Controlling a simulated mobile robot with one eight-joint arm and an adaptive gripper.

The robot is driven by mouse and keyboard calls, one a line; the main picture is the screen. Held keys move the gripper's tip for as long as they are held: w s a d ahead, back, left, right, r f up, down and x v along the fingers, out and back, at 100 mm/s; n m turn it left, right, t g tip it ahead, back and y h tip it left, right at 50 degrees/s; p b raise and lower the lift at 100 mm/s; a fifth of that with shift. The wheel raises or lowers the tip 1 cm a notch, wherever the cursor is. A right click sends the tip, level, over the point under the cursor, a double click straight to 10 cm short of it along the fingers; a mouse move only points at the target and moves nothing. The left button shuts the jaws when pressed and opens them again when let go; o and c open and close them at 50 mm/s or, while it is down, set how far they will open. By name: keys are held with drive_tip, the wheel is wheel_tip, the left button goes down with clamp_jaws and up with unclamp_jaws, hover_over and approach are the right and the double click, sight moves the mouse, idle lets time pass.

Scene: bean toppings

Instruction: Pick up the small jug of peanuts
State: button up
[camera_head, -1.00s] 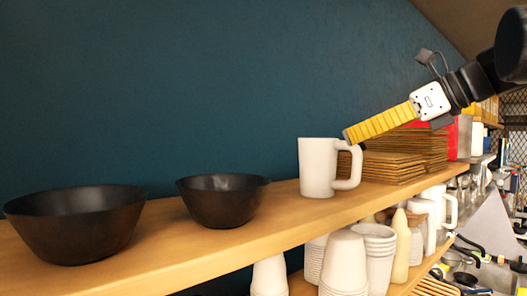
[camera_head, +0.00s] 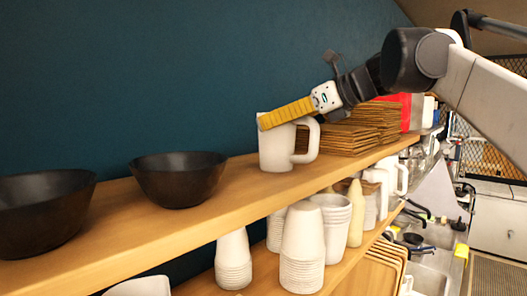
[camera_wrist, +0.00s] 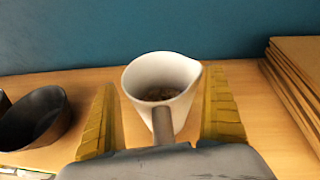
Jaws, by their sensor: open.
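The small white jug (camera_head: 276,150) stands upright on the upper wooden shelf, its handle (camera_head: 308,138) to the right. In the wrist view, the jug (camera_wrist: 145,82) holds brown contents at the bottom, too small to identify, and its handle points toward me. My gripper (camera_head: 264,122) has yellow ribbed fingers and reaches across the jug near its rim. In the wrist view the fingers are spread, one on each side of the jug, with gaps showing. Part of the jug's rim is hidden behind a finger in the head view.
Two black bowls, the nearer (camera_head: 40,212) and the farther (camera_head: 178,180), stand left of the jug on the shelf (camera_head: 120,235). A brown stack (camera_head: 350,138) stands close to its right. White cups (camera_head: 303,245) sit on the shelf below. A blue wall (camera_head: 150,70) is behind.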

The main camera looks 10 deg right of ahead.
drive_tip(key=shift+s+d, duration=0.15)
drive_tip(key=shift+s, duration=0.05)
drive_tip(key=shift+s+r, duration=0.1)
drive_tip(key=c, duration=1.5)
drive_tip(key=shift+o, duration=0.2)
